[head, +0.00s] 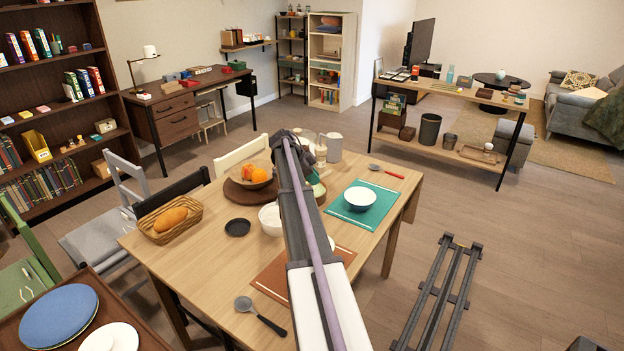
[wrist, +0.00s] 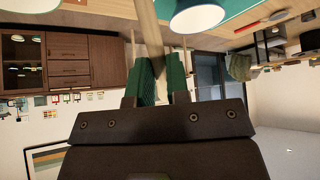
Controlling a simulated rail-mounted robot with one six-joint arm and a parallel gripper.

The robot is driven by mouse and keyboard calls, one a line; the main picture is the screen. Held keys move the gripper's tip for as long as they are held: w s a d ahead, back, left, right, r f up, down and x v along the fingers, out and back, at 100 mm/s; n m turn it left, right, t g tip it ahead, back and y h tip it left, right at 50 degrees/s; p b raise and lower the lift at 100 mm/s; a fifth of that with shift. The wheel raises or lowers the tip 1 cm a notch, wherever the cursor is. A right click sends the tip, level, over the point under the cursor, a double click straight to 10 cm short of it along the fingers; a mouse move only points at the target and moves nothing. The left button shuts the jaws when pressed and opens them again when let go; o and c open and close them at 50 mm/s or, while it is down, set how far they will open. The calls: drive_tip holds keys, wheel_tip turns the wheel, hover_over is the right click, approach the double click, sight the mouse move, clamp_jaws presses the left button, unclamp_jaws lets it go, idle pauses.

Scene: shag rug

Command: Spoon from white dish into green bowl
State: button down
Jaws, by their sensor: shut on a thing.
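In the wrist view my gripper (wrist: 162,74) has its green-padded fingers closed around a pale wooden stick-like piece, which looks like the spoon (wrist: 150,28). Its far end runs out of the top of the picture. A white bowl (wrist: 200,18) is close beside it. In the head view a white bowl (head: 360,196) stands on a green placemat, and another white dish (head: 270,218) is left of my arm. A green rounded thing (head: 319,190), possibly the green bowl, is partly hidden by my arm.
A brown placemat (head: 271,281) lies near the front, partly under my arm.

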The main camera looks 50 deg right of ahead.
sight(308, 184)
drive_tip(key=f+t+y, duration=0.1)
drive_tip(key=f+t+y+b, duration=0.1)
drive_tip(key=f, duration=0.1)
drive_tip(key=w+a+f+t+y, duration=0.1)
drive_tip(key=shift+f, duration=0.35)
idle(0.8)
drive_tip(key=shift+b, duration=0.3)
